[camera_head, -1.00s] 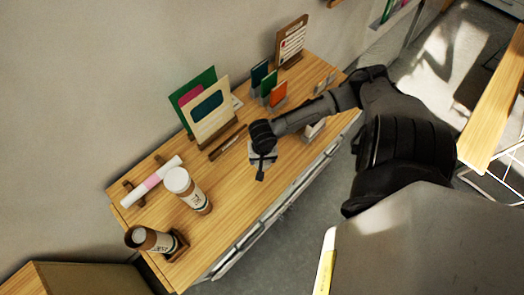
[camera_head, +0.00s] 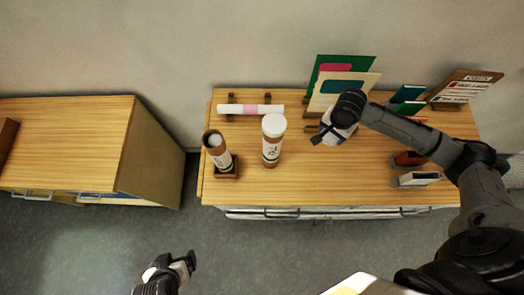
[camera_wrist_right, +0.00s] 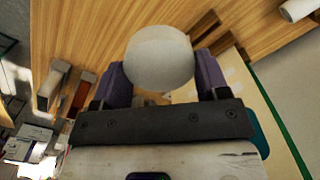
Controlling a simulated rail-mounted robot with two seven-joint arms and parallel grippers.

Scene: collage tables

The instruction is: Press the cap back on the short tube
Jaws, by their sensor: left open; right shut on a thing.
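The short tube (camera_head: 220,158) stands in a small dark wooden holder (camera_head: 227,173) near the table's left end in the head view. Its brown-rimmed top is open, with something pale inside. My right gripper (camera_wrist_right: 160,75) is shut on a round white cap (camera_wrist_right: 160,57), which sits between its purple fingers in the right wrist view. In the head view the right gripper (camera_head: 320,134) is over the table, right of both tubes and in front of the upright cards; the cap cannot be made out there. My left gripper (camera_head: 184,264) is open and empty, low over the floor area in front of the table.
A taller tube (camera_head: 271,152) with a white cap stands right of the short tube. A rolled white-and-pink sheet (camera_head: 250,109) lies on wooden rests behind them. Upright cards (camera_head: 340,85) stand behind the right gripper. A wooden cabinet (camera_head: 70,140) stands left, across a gap.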

